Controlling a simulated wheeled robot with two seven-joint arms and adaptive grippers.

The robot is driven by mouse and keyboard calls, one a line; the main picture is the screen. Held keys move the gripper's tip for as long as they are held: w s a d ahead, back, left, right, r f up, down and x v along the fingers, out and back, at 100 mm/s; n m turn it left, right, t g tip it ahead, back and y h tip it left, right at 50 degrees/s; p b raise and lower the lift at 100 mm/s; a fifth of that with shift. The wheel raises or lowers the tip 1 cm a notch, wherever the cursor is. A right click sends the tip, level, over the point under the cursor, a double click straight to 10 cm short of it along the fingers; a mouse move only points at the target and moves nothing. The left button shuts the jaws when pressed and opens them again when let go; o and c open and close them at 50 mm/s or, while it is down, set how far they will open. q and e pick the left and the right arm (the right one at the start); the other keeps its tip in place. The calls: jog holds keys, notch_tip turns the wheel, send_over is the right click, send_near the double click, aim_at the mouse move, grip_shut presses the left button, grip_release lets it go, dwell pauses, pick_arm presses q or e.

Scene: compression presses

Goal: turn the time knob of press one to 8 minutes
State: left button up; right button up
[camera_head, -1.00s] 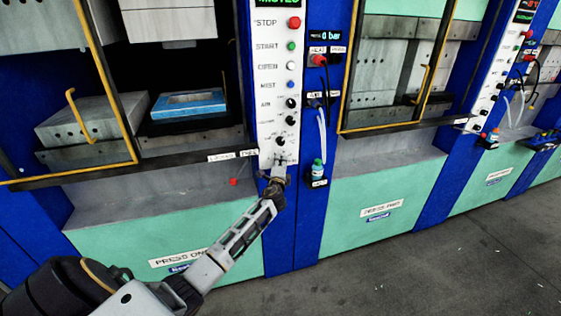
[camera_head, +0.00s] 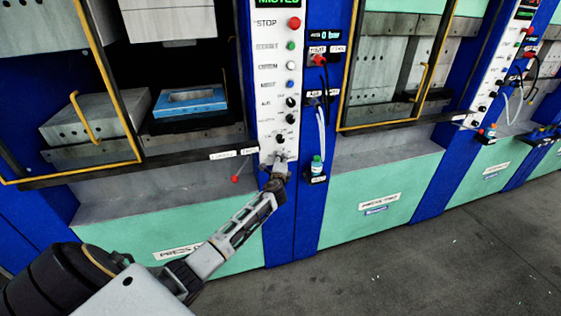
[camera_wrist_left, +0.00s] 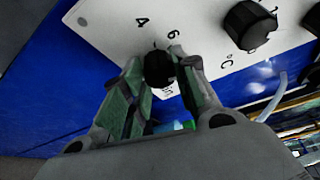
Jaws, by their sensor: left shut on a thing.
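The white control panel of press one (camera_head: 268,75) carries a column of buttons and black knobs. My left gripper (camera_head: 280,160) is at the lowest knob, at the panel's bottom, and hides most of it in the head view. In the left wrist view the black time knob (camera_wrist_left: 158,68) sits between the fingertips of my left gripper (camera_wrist_left: 160,72), which is shut on it. The printed marks 4 and 6 and part of "min" show around the knob; its pointer is not clear. My right gripper is not in view.
A larger black knob (camera_wrist_left: 250,24) with a °C mark is beside the time knob. A red-tipped lever (camera_head: 235,179) sticks out left of my gripper. A small bottle (camera_head: 316,166) stands in a holder to the right. Press one's yellow-framed door (camera_head: 105,82) is at left.

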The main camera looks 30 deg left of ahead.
pick_arm(q)
jog(key=shift+f, duration=0.1)
jog(key=o, duration=1)
jog(key=shift+s, duration=0.1)
jog(key=shift+s+d, duration=0.1)
jog(key=shift+v, duration=5.8)
